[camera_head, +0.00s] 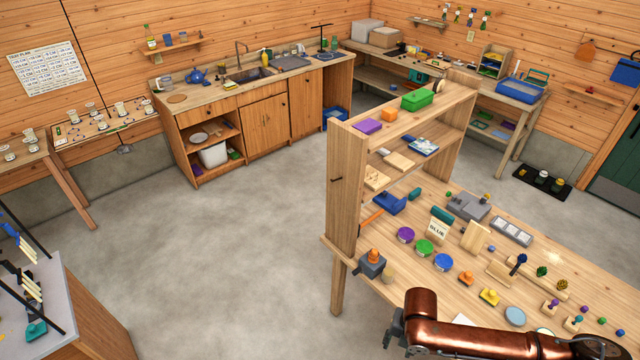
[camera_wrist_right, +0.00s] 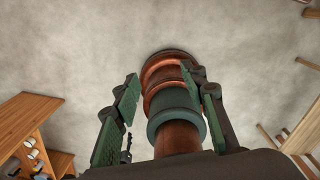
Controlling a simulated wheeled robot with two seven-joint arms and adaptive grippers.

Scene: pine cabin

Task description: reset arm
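My right arm, copper-coloured, reaches in from the bottom right of the head view. Its dark right gripper (camera_head: 394,330) is at the front edge of the workbench, partly cut off or hidden by the arm. In the right wrist view the right gripper (camera_wrist_right: 160,78) has its two green-padded fingers spread apart. Nothing is held between them; a copper and green-banded part of my own body shows behind them, above the concrete floor. My left gripper is in neither view.
The workbench (camera_head: 404,284) close to my right arm carries paint tins, a grey block with an orange knob (camera_head: 371,262) and several small tools. A wooden shelf (camera_head: 345,190) rises at its far left. Open concrete floor (camera_head: 230,260) lies to the left.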

